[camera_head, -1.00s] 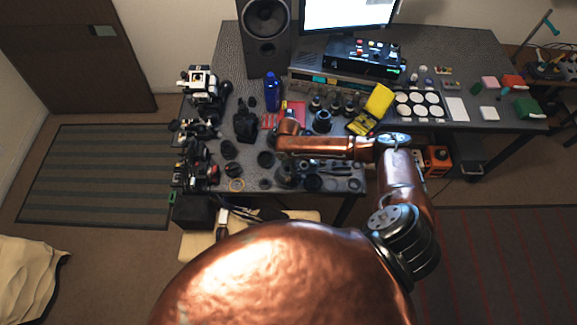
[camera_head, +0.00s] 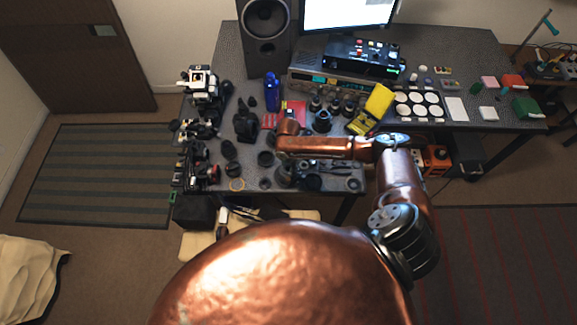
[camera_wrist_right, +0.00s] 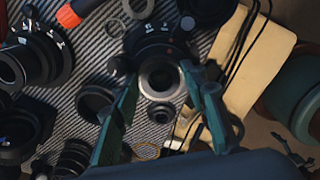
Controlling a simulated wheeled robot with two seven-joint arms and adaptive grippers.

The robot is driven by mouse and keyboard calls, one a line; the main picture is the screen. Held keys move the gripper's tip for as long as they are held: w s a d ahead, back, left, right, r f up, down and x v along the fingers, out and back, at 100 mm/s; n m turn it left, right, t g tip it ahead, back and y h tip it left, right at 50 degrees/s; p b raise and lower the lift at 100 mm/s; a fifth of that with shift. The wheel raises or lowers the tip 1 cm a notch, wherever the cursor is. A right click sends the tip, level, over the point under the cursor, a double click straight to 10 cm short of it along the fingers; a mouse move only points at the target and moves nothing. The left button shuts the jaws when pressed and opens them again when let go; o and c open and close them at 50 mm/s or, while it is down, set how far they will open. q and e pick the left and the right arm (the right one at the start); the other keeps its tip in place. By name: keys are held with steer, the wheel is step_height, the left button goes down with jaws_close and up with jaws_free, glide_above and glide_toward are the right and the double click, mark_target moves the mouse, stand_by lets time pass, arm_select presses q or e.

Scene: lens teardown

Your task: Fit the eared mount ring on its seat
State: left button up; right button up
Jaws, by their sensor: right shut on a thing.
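My right gripper (camera_wrist_right: 159,75) reaches down over the near part of the desk. Its two green fingers are closed on a round ring (camera_wrist_right: 160,94) with a pale metal inner rim, which I take to be the mount ring. A dark round lens body (camera_wrist_right: 150,40) lies right behind the ring in the wrist view. I cannot tell whether the ring touches it or sits on a seat there. The ears are not clear. In the head view the right gripper (camera_head: 285,174) is small and dark, and the ring cannot be made out. My left gripper is not in view.
Several dark lens barrels (camera_wrist_right: 30,60) and loose rings (camera_wrist_right: 138,8) crowd the striped mat. The desk's near edge and a beige cloth (camera_wrist_right: 215,75) are close on the right. A yellow case (camera_head: 379,100) stands farther back.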

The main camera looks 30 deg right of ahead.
steer(key=o, duration=1.2)
steer(key=shift+o, duration=0.5)
steer(key=shift+o, duration=1.3)
steer(key=shift+r, duration=0.1)
steer(key=shift+r+p, duration=3.45)
steer(key=shift+p, duration=0.2)
steer(key=shift+f, duration=0.1)
